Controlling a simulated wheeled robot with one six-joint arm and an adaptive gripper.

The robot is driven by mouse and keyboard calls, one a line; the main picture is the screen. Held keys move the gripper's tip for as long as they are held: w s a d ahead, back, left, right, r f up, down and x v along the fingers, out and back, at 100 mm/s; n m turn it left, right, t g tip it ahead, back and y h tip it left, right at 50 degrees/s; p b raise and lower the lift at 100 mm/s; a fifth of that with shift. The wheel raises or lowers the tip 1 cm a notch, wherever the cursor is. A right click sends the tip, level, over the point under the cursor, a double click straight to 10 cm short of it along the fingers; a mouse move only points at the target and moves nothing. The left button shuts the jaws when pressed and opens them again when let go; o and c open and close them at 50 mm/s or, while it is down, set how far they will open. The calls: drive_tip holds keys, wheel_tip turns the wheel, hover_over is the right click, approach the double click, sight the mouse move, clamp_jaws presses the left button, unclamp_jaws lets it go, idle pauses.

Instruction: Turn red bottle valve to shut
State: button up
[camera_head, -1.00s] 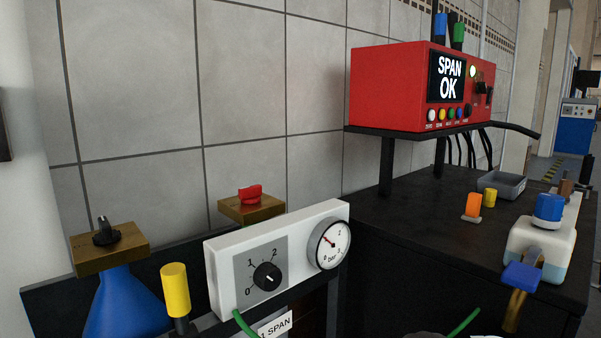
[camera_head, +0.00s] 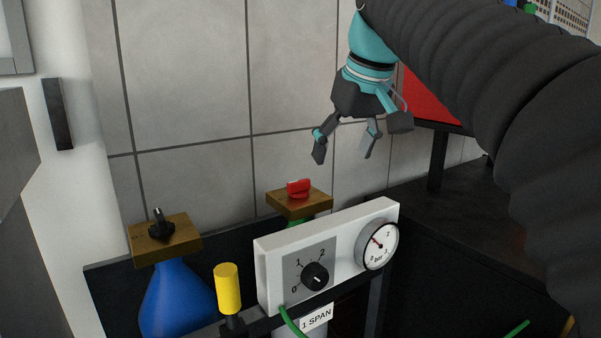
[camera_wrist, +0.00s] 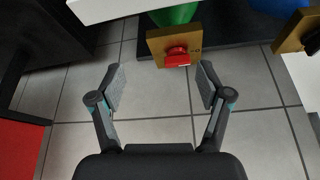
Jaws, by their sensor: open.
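The red valve knob (camera_head: 299,188) sits on a brown block (camera_head: 318,202) on top of a green bottle (camera_head: 292,222), behind the white regulator panel. My gripper (camera_head: 343,152) hangs in the air above the red knob and a little to its right in the head view, with its fingers spread, open and empty. In the wrist view the red knob (camera_wrist: 177,57) on its brown block lies beyond the open fingertips (camera_wrist: 160,82), a little right of the middle. The knob and fingers are apart. Most of the green bottle is hidden by the panel.
A blue bottle (camera_head: 176,300) with a black knob (camera_head: 160,226) stands at left. The white panel (camera_head: 270,270) has a black dial (camera_head: 315,276) and a gauge (camera_head: 377,245). The tiled wall (camera_head: 195,90) is close behind.

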drive_tip(key=n, duration=0.2)
approach(299, 181)
drive_tip(key=shift+g+y, duration=0.3)
drive_tip(key=x, duration=0.9)
drive_tip(key=shift+w+d+r, duration=0.1)
drive_tip(key=shift+w+d, duration=0.1)
drive_tip(key=shift+w, duration=0.1)
drive_tip(key=c, duration=1.2)
